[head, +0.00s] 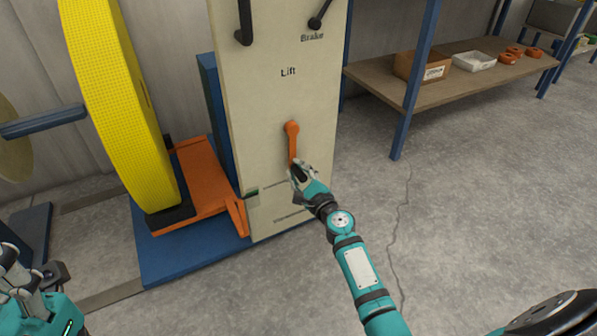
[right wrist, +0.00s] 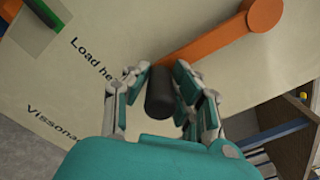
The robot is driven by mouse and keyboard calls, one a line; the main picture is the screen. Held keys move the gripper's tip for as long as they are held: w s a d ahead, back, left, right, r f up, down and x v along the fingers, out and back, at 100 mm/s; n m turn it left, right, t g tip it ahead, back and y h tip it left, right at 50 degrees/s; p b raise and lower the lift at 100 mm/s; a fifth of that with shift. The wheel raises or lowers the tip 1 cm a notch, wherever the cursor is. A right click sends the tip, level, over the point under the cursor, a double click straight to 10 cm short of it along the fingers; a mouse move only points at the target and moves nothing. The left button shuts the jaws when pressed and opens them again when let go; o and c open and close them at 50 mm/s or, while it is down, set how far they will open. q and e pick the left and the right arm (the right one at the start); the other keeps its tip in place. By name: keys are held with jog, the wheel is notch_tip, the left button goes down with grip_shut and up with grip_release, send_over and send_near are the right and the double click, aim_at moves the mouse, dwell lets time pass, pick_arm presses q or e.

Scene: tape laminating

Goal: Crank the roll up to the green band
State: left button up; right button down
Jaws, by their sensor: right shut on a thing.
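The large yellow roll (head: 118,95) stands upright at the left, its lower edge by a dark block on the orange lift platform (head: 205,180). The orange crank (head: 292,140) is on the beige panel below the word "Lift", its arm pointing down. My right gripper (head: 298,170) is shut on the crank's black handle (right wrist: 160,92), which shows between the fingers in the right wrist view. The green band (head: 252,191) is at the panel's left edge; green also shows top left in the right wrist view (right wrist: 28,28). My left gripper (head: 22,275) is at the lower left, away from everything.
A black lever (head: 244,22) and the brake lever (head: 320,15) are higher on the panel (head: 270,100). A blue base (head: 185,260) lies under the lift. A shelf (head: 385,85) with a cardboard box (head: 422,67) and a white tray (head: 474,61) stands right. The floor at right is clear.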

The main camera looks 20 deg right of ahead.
jog(key=shift+s+a+f, duration=0.15)
jog(key=shift+a+f, duration=0.2)
jog(key=shift+a, duration=0.3)
jog(key=c, duration=1.5)
grip_release()
jog(key=o, duration=0.4)
jog(key=shift+a+r, duration=0.1)
jog(key=shift+r, duration=0.15)
jog(key=shift+d, duration=0.25)
jog(key=s, duration=0.8)
jog(key=s+d, duration=0.1)
jog(key=s, duration=0.2)
jog(key=shift+s, duration=0.4)
